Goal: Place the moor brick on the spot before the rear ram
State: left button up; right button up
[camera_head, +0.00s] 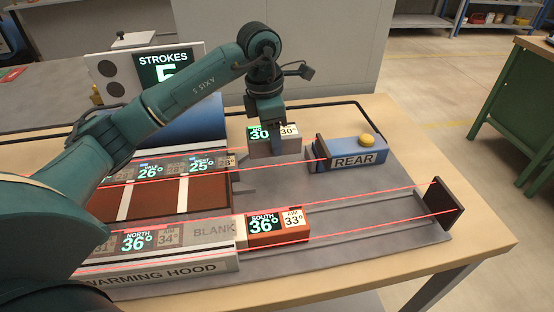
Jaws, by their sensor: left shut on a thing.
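My left gripper (268,121) points down and is shut on a grey brick (288,146) with a display reading 30° on both halves. The gripper covers part of its label, so I cannot read the name. This brick is upright, left of the rear ram (346,156), a blue block marked REAR with a yellow knob and a dark plate on its left end. The spot before that plate shows as bare grey bed (296,174). I cannot tell whether the brick touches the bed. My right gripper is not in view.
A red-brown South brick (279,240) stands in the front lane beside a grey BLANK (213,230). A dark upright plate (443,200) ends that lane. Bricks reading 26° (150,171) and 25° (201,166) stand in the rear lane. Red beams run along both lanes.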

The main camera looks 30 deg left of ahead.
aim_at(266, 133)
pick_arm(q)
jog(key=shift+f, duration=3.15)
jog(key=shift+f, duration=0.2)
jog(key=o, duration=1.3)
jog(key=shift+o, duration=0.2)
jog(key=r, duration=0.8)
jog(key=s+a+r, duration=0.1)
jog(key=r, duration=0.3)
jog(key=shift+r, duration=0.15)
